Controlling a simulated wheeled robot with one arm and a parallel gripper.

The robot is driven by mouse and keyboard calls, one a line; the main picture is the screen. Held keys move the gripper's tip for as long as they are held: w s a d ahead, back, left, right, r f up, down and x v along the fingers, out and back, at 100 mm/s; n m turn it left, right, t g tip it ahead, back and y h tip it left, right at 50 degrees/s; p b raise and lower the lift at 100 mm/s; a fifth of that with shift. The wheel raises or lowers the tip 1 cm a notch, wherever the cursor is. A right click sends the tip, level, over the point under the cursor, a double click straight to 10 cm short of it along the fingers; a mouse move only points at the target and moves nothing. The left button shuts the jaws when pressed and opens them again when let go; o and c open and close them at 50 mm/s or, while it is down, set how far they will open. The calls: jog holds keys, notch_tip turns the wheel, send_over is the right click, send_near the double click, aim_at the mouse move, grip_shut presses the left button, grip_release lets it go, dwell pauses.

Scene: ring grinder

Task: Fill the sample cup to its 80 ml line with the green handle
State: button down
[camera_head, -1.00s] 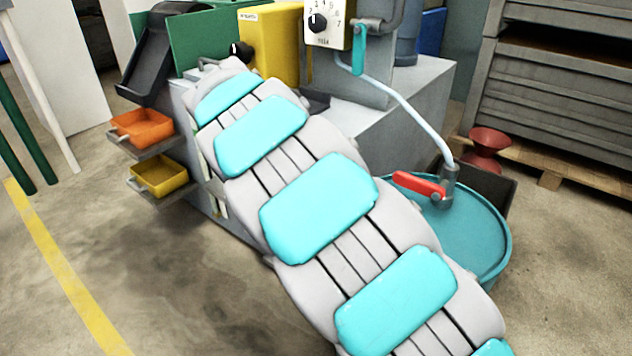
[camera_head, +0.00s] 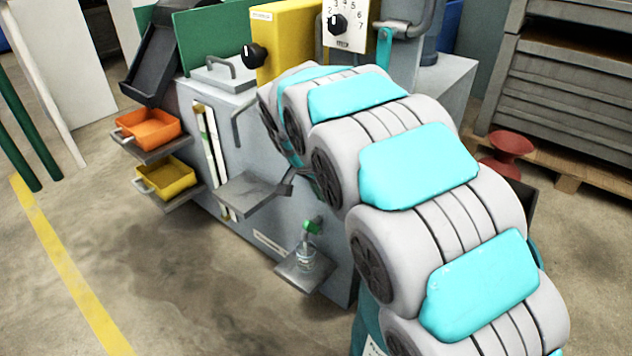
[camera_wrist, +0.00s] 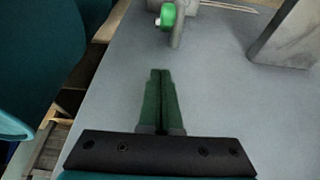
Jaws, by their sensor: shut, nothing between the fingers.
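The green handle (camera_head: 312,227) sits on a small metal tap low on the grey machine's front. In the wrist view the green handle (camera_wrist: 167,15) shows at the top, on a grey spout, ahead of my fingertips and apart from them. The sample cup (camera_head: 306,257) is small and clear and stands upright on a little grey shelf (camera_head: 291,277) below the tap. Its 80 ml line and fill level are too small to read. My gripper (camera_wrist: 160,75) is shut and empty, its green fingers together over the grey machine face. In the head view my arm mostly hides it.
A grey plate (camera_head: 247,194) juts from the machine's front, left of the tap and higher. Orange (camera_head: 149,130) and yellow (camera_head: 167,177) trays stick out at the left side. A red spool-shaped thing (camera_head: 508,152) stands at right. The floor at front left is clear.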

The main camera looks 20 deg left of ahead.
aim_at(308, 222)
jog(key=f, duration=0.2)
jog(key=s+f, duration=0.1)
jog(key=shift+s+a+f, duration=0.1)
jog(key=shift+a, duration=0.2)
jog(key=shift+s+a+f, duration=0.2)
jog(key=shift+s+f, duration=0.3)
jog(key=shift+s, duration=0.1)
jog(key=b, duration=0.2)
jog(key=s+t+b, duration=0.1)
jog(key=shift+a+f+b, duration=0.25)
jog(key=shift+f+b, duration=0.1)
jog(key=shift+f, duration=0.05)
jog(key=shift+s+a+t+h+b, duration=0.15)
jog(key=shift+s+t+h+b, duration=0.25)
jog(key=shift+t+h+b, duration=0.55)
jog(key=shift+y+b, duration=0.3)
jog(key=shift+y, duration=0.05)
jog(key=shift+r, duration=0.1)
